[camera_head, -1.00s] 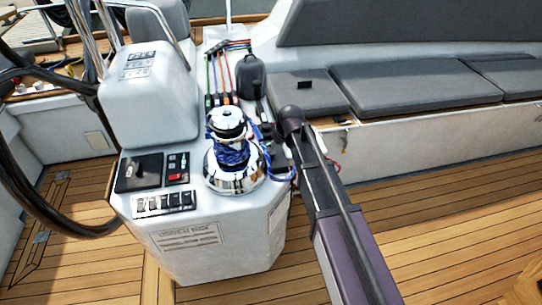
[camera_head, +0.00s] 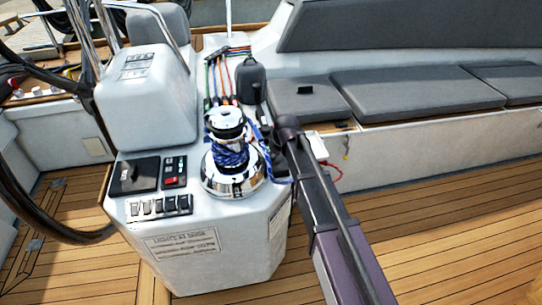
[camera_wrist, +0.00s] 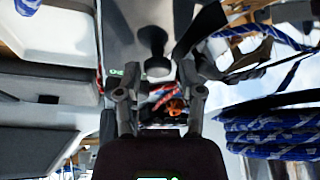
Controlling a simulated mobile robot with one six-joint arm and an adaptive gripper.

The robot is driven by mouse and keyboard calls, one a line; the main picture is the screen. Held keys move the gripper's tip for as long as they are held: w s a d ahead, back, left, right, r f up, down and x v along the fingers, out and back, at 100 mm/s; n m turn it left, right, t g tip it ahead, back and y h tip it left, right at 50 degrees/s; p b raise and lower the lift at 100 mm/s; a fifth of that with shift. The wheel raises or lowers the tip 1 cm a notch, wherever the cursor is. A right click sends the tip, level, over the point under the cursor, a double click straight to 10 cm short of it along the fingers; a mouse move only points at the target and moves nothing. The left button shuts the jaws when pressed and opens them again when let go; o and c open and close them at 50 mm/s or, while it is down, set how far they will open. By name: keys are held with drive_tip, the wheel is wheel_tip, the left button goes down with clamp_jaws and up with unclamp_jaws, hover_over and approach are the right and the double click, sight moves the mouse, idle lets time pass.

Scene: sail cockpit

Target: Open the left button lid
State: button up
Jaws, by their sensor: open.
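My gripper (camera_wrist: 159,95) shows in the wrist view with its two grey fingers spread apart and nothing seen held between them. Just beyond the fingertips is a dark rounded part (camera_wrist: 153,38) with a pale disc below it; I cannot tell whether this is the left button lid. In the head view my arm covers much of the area right of the chrome winch (camera_head: 232,165), where small black fittings (camera_head: 266,133) partly show. No lid can be clearly made out there, and the gripper is hard to separate from the arm.
Blue rope wraps the winch and also fills the right of the wrist view (camera_wrist: 272,135). A switch panel (camera_head: 160,207) and a black square cover (camera_head: 134,176) sit on the white console (camera_head: 215,235). A steering wheel stands left; grey cushions (camera_head: 415,88) lie right.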

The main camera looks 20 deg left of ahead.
drive_tip(key=shift+c, duration=0.2)
clamp_jaws()
drive_tip(key=shift+s+a, duration=0.1)
drive_tip(key=shift+a, duration=0.15)
drive_tip(key=shift+d, duration=0.3)
